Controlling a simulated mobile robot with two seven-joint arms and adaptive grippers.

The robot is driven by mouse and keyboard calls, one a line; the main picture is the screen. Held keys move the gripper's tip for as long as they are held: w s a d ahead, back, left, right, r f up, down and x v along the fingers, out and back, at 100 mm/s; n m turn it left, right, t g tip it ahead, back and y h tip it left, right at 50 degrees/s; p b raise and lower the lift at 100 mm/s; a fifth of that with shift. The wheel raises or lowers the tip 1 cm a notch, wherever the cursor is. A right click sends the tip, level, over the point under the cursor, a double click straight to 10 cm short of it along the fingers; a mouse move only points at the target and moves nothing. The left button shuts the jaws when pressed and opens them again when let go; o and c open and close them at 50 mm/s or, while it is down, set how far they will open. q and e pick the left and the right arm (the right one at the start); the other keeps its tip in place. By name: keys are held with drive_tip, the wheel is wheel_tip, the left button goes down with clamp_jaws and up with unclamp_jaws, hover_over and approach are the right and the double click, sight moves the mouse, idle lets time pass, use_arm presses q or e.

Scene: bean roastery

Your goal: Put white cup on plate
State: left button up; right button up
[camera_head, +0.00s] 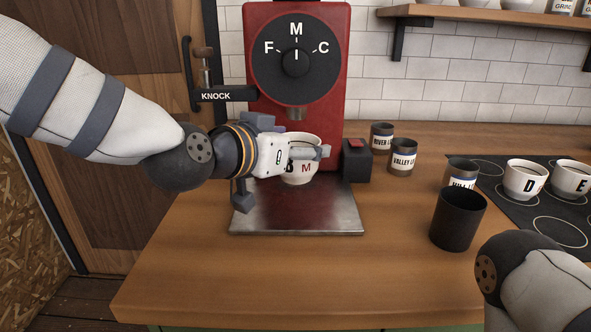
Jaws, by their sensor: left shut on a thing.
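A white cup (301,176) with a black letter and a red M stands out in front of the red grinder, under its spout. My left gripper (322,152) is shut on this cup from the left and hides part of its side. A square metal plate (296,215) lies on the counter at the grinder's foot, below the cup. I cannot tell whether the cup touches the plate. Two more white cups, D (523,181) and E (570,181), stand at the right. My right forearm shows at lower right, but its gripper is out of view.
A black tumbler (458,220) stands right of the plate, with a labelled can (462,172) behind it. Two more cans (402,157) stand further back. A small dark box with a red top (357,160) is beside the grinder. The front counter (300,285) is clear.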

use_arm(q)
drive_tip(key=w, duration=0.6)
drive_tip(key=shift+w+f+b, duration=0.2)
drive_tip(key=shift+f+b, duration=0.4)
drive_tip(key=shift+f, duration=2.8)
use_arm(e)
drive_tip(key=shift+s+f+g, duration=0.3)
drive_tip(key=shift+s+f, duration=0.5)
drive_tip(key=shift+f, duration=0.1)
use_arm(q)
drive_tip(key=shift+s+f, duration=0.1)
drive_tip(key=shift+f, duration=0.05)
drive_tip(key=o, duration=1.3)
